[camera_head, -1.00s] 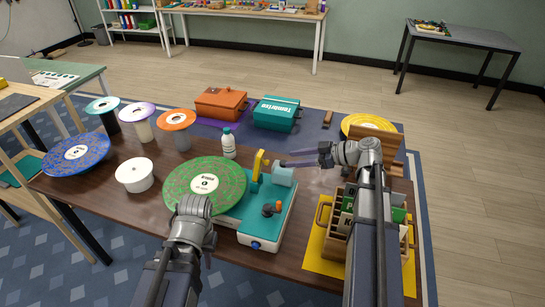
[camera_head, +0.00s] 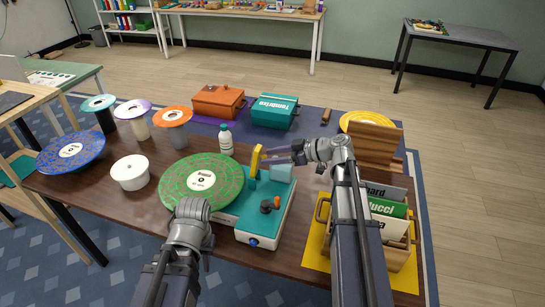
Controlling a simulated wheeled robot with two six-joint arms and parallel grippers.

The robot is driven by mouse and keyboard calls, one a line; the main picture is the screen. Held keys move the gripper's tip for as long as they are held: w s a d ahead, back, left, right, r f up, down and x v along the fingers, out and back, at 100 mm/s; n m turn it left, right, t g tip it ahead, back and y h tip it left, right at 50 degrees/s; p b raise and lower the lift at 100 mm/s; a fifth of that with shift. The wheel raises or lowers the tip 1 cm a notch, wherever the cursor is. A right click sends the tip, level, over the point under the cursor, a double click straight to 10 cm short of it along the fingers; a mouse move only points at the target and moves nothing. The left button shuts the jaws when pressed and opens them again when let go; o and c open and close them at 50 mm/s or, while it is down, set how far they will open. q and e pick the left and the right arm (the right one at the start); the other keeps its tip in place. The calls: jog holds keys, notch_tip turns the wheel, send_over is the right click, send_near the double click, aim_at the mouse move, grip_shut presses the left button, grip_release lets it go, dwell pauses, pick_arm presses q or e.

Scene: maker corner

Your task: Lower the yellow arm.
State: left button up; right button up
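The yellow arm (camera_head: 256,160) stands tilted upward at the back of the teal and white record player (camera_head: 250,222). A green record (camera_head: 201,182) lies on the player's left side. My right gripper (camera_head: 272,156) comes in from the right, with its fingers pointing left at the yellow arm, just above the player's pale teal block (camera_head: 281,173). Its fingers look parted; whether they touch the yellow arm is unclear. My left gripper (camera_head: 191,208) hangs over the front edge of the green record, and its fingers are hidden.
A white bottle (camera_head: 225,140) stands behind the record. Spools, a blue record (camera_head: 71,150) and a white cylinder (camera_head: 130,172) are on the left. Orange (camera_head: 218,101) and teal (camera_head: 274,111) cases stand at the back. A wooden record crate (camera_head: 400,255) is on the right.

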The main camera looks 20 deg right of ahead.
grip_shut()
dwell(1.3)
